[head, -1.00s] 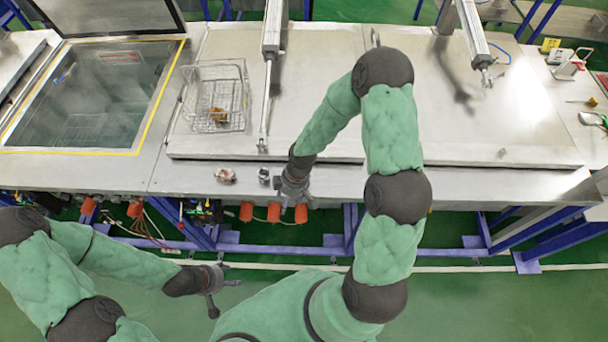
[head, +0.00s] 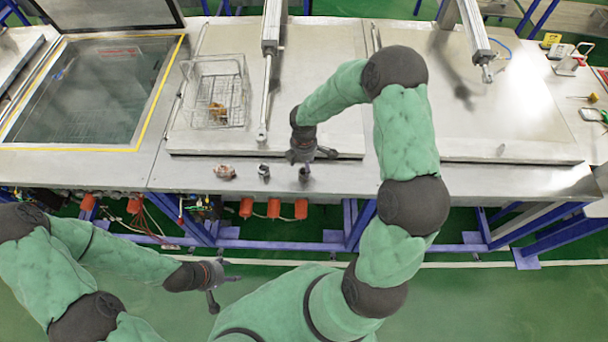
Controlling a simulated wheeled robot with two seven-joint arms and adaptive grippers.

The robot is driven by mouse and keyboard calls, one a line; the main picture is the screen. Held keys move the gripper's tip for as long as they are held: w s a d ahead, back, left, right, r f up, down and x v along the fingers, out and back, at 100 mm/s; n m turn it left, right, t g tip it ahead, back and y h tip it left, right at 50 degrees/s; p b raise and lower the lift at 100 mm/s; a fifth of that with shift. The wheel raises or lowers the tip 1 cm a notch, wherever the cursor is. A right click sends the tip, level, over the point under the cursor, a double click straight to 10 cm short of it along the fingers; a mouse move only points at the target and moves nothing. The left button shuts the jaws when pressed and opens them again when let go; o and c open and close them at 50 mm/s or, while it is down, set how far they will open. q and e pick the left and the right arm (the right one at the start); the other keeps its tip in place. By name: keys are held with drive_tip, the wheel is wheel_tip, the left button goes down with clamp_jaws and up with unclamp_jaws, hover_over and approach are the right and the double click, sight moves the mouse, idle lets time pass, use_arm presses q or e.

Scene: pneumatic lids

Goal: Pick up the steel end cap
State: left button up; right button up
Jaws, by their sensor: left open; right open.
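I cannot tell at this size which is the steel end cap. My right gripper (head: 315,159) is open and empty, just above the right part in the picture and apart from it, at the front edge of the raised lid plate. My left gripper (head: 221,285) is open and empty, out in front of the bench over the floor.
A brownish part (head: 224,172) lies left of the metal parts. A wire basket (head: 215,92) with a brass-coloured piece (head: 217,111) stands behind them. Pneumatic cylinders (head: 270,35) reach over the lid plate (head: 340,60). A yellow-edged tank (head: 90,95) is at left.

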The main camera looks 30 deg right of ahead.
sight(304, 172)
drive_tip(key=f, duration=0.4)
drive_tip(key=shift+s+a+f, duration=0.1)
drive_tip(key=shift+s+f, duration=0.1)
drive_tip(key=shift+s, duration=0.1)
drive_tip(key=shift+w+f, duration=0.1)
drive_tip(key=shift+f, duration=0.2)
clamp_jaws()
